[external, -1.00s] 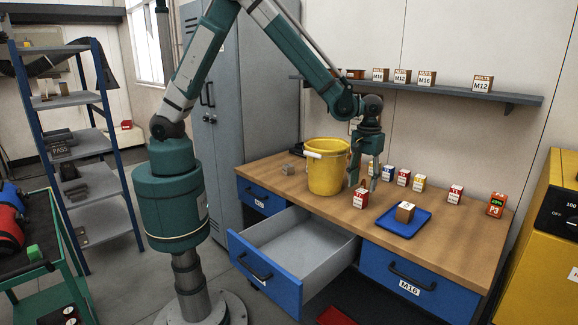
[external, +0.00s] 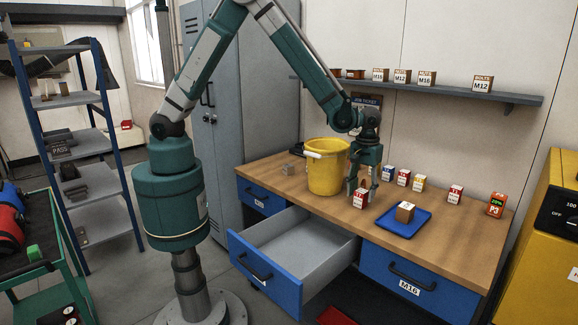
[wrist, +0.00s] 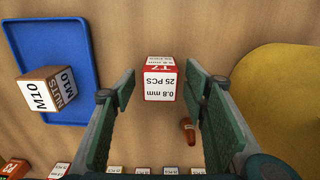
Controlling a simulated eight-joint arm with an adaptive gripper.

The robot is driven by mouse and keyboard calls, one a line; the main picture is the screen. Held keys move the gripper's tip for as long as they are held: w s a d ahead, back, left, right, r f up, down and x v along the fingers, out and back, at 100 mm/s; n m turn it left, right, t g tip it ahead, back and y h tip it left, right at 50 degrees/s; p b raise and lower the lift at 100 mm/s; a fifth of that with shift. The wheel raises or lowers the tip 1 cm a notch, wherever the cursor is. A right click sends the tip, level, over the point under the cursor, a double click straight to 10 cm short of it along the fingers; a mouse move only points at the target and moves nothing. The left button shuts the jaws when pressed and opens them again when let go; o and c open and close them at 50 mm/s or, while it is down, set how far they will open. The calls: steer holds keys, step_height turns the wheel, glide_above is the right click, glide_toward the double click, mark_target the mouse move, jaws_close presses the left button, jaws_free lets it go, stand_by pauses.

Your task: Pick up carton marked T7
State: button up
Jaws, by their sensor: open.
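The carton marked T7 (wrist: 160,82) is a small red and white box with "25 PCS" and "0.8 mm" on it. It stands on the workbench, and in the external view the carton (external: 360,199) is beside the yellow bucket. My gripper (wrist: 160,95) is open, with one finger on each side of the carton in the wrist view and a gap at both sides. In the external view my gripper (external: 361,188) is low at the carton and partly covers it. Whether the fingertips are down at the carton's height is hard to tell.
A blue tray (external: 391,228) with an M10 nuts box (external: 405,212) lies right of the carton. The yellow bucket (external: 327,170) stands close on the left. Several small cartons (external: 403,177) stand behind. An open drawer (external: 297,250) juts out in front.

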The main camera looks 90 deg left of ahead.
steer(key=shift+f, duration=0.75)
steer(key=shift+c, duration=0.5)
steer(key=c, duration=0.9)
